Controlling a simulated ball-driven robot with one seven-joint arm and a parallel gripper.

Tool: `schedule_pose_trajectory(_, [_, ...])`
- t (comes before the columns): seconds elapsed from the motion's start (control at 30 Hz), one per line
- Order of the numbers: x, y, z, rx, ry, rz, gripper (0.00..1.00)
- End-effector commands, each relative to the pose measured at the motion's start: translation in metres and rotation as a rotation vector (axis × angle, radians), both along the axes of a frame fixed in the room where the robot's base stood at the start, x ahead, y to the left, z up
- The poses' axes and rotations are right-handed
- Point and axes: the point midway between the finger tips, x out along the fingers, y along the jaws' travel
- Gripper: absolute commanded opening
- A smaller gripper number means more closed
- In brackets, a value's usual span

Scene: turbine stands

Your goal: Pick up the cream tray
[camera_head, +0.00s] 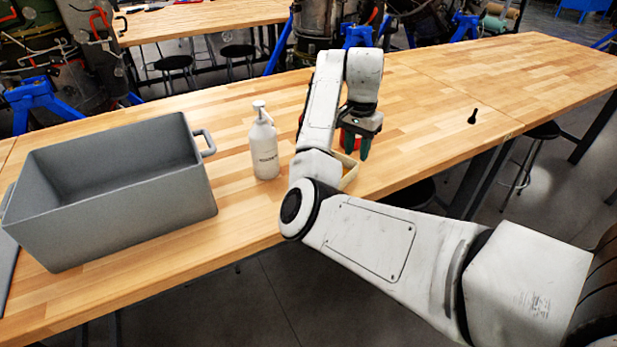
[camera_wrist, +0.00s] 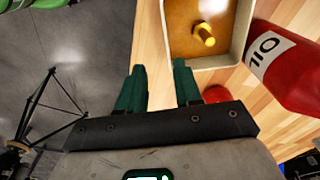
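The cream tray (camera_wrist: 218,63) is at the top of the wrist view, with a pale rim and a tan inside. A yellow bolt (camera_wrist: 204,35) lies in it. In the head view only part of the tray (camera_head: 350,176) shows near the table's front edge; my arm hides the rest. My gripper (camera_wrist: 160,72) is open and empty, its two green fingers apart. In the wrist view the right finger is near the tray's lower left corner, and the left finger lies over the floor. In the head view my gripper (camera_head: 352,148) hangs above the tray, apparently not touching it.
A red oil bottle (camera_wrist: 290,68) is close beside the tray. A white pump bottle (camera_head: 264,145) and a large grey bin (camera_head: 125,215) stand to the left on the wooden table (camera_head: 430,100). A small black object (camera_head: 473,117) stands to the right, with clear tabletop around it.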

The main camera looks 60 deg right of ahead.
Motion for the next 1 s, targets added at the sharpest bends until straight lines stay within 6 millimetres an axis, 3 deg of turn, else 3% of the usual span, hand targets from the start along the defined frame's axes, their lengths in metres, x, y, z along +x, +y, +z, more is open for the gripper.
schedule_pose_trajectory(0.17, [0.002, -0.004, 0.005, 0.028, -0.010, -0.033, 0.34])
schedule_pose_trajectory(0.33, [0.001, -0.004, -0.021, 0.027, -0.007, -0.032, 0.34])
schedule_pose_trajectory(0.67, [0.003, -0.003, -0.048, 0.026, -0.012, -0.031, 0.34])
schedule_pose_trajectory(1.0, [0.003, 0.000, -0.092, 0.028, -0.011, -0.030, 0.34])
